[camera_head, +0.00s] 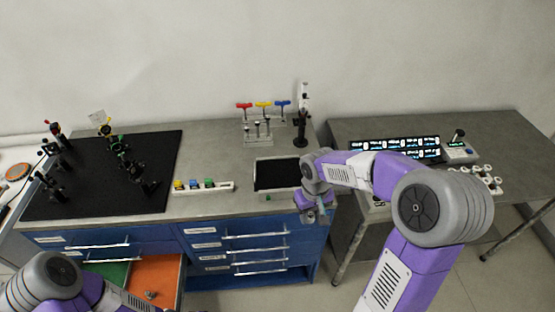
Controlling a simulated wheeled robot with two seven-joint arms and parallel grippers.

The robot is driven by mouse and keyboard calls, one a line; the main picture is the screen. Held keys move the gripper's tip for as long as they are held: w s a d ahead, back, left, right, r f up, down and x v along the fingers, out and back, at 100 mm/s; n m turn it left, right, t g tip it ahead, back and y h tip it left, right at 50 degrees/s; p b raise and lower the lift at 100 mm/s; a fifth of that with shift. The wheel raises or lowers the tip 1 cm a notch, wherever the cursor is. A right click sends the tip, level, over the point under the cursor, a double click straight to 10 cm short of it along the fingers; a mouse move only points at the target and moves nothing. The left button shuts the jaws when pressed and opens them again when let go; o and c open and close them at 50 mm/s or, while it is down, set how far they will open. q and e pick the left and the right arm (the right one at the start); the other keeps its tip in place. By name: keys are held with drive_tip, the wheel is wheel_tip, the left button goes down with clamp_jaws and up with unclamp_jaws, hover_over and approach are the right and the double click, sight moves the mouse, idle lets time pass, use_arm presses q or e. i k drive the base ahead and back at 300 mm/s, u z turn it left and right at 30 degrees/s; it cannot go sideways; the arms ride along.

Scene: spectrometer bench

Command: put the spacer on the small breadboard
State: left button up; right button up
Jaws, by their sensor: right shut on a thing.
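The small breadboard (278,173) looks like the black plate in a light frame at the front right of the left bench; its top is bare. My right gripper (317,215) points down just past the bench's front right corner, to the right of the plate. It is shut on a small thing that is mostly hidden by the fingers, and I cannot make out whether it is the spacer. My left arm comes in at the bottom left; its gripper is not in view.
A large black breadboard (85,195) with optics fills the left of the bench. A strip with coloured pieces (205,186) lies left of the small plate. A hex-key rack (260,125) and a post (301,120) stand behind it. A drawer (155,275) is open below.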

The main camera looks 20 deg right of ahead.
sight(280, 172)
drive_tip(key=i, duration=0.9)
